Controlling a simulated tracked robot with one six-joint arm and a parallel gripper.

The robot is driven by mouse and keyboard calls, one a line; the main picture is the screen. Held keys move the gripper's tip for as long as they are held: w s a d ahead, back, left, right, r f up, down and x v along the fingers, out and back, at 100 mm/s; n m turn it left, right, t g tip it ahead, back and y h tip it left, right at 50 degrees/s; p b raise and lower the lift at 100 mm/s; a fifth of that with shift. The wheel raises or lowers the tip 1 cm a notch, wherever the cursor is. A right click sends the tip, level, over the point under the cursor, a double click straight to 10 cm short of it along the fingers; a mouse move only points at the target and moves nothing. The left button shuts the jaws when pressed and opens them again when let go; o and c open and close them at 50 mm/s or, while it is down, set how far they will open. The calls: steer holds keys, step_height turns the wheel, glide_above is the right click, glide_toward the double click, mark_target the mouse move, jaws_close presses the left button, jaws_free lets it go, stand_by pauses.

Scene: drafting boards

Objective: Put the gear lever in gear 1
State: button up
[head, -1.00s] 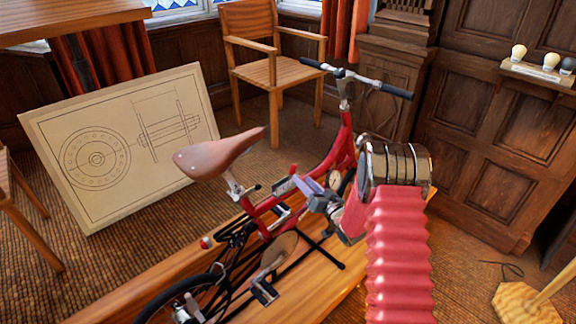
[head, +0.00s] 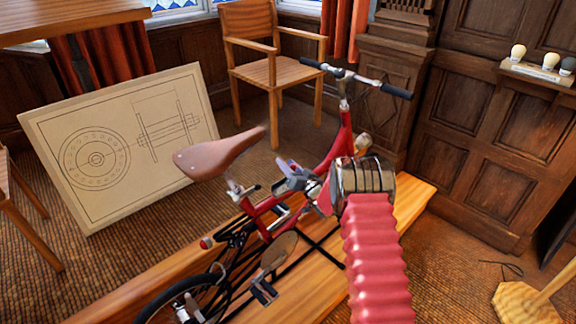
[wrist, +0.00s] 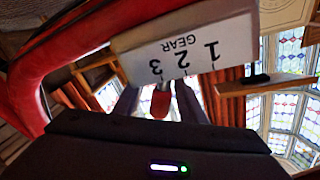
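The gear lever's red knob (wrist: 160,104) shows in the wrist view below a white gear plate (wrist: 187,50), which reads upside down with 1, 2, 3 and GEAR. The lever stands by the 3 mark. My gripper (wrist: 157,92) has one finger on each side of the knob, apart, with visible gaps. In the head view my gripper (head: 287,172) is at the red bicycle's (head: 340,148) frame, in front of the saddle. The lever cannot be made out there.
The bicycle stands on a wooden platform (head: 418,196). Its brown saddle (head: 222,152) and handlebar (head: 355,76) are close to my arm. A drawing board (head: 115,190) leans behind, with a wooden chair (head: 262,70) beyond. A shelf with bulb-shaped items (head: 540,74) is at right.

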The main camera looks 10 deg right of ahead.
steer(key=shift+w, duration=0.1)
steer(key=shift+c, duration=0.2)
jaws_close()
stand_by(0.4)
steer(key=shift+d, duration=0.1)
